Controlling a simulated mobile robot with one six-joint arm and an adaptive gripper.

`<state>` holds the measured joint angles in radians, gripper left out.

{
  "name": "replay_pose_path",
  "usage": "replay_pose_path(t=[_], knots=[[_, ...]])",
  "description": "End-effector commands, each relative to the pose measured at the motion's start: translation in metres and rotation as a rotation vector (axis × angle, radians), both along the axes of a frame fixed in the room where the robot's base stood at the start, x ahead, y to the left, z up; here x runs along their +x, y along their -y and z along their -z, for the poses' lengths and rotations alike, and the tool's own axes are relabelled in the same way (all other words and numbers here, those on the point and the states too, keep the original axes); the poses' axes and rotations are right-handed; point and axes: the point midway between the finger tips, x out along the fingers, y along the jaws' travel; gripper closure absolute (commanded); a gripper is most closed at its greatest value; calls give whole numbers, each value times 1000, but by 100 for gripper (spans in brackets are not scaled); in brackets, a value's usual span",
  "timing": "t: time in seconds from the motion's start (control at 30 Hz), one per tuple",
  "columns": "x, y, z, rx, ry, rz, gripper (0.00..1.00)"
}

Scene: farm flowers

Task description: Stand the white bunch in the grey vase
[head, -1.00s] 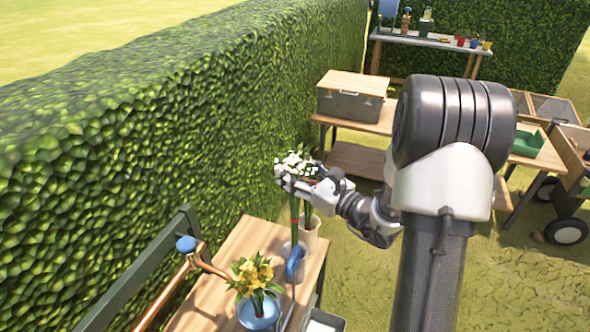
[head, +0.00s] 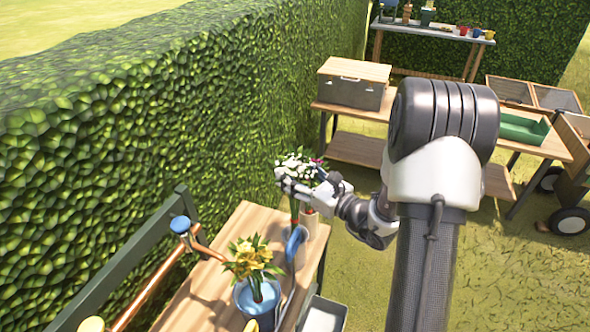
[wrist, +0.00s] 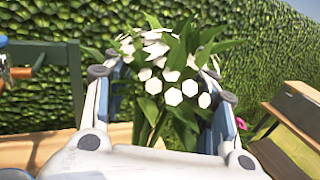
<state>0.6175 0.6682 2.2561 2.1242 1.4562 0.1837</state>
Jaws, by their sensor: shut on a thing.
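The white bunch (head: 297,165), white blooms with green leaves, is upright in my gripper (head: 289,183) over the far end of the wooden bench. In the wrist view the white bunch (wrist: 172,75) fills the space between the two fingers of my gripper (wrist: 163,88). Its stems run down towards the grey vase (head: 288,243), which is partly hidden behind a blue curved handle. The stem ends are hidden, so I cannot tell whether they are inside the vase or touch its bottom.
Yellow flowers (head: 252,258) stand in a blue bucket (head: 246,297) nearer me. A hedge (head: 180,130) borders the bench (head: 205,278) on the left.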

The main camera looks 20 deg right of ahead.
Motion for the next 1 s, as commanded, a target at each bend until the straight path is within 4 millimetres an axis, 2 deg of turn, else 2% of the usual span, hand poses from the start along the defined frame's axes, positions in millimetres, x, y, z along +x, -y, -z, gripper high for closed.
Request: replay_pose_path(t=[0.6, 1.0], knots=[[0, 0, 50, 1, 1, 0, 95], [0, 0, 72, -1, 1, 0, 95]])
